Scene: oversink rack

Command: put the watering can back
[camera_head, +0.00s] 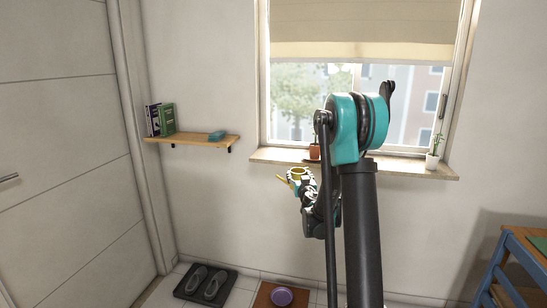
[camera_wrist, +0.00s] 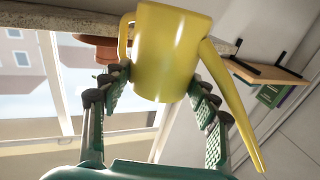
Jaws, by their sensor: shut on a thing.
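The yellow watering can (camera_head: 299,172) is held in the air in front of the wall, just below the left end of the window sill (camera_head: 400,167). In the wrist view the can (camera_wrist: 168,50) fills the upper middle, its long spout pointing to the lower right and its handle on the left. My gripper (camera_wrist: 160,88) is shut on the can's body, one finger on each side. In the head view my gripper (camera_head: 302,184) is small and partly hidden by my arm.
A terracotta pot (camera_head: 314,152) and a white potted plant (camera_head: 432,160) stand on the sill. Slippers on a dark mat (camera_head: 205,284) and a purple bowl (camera_head: 282,297) are on the floor.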

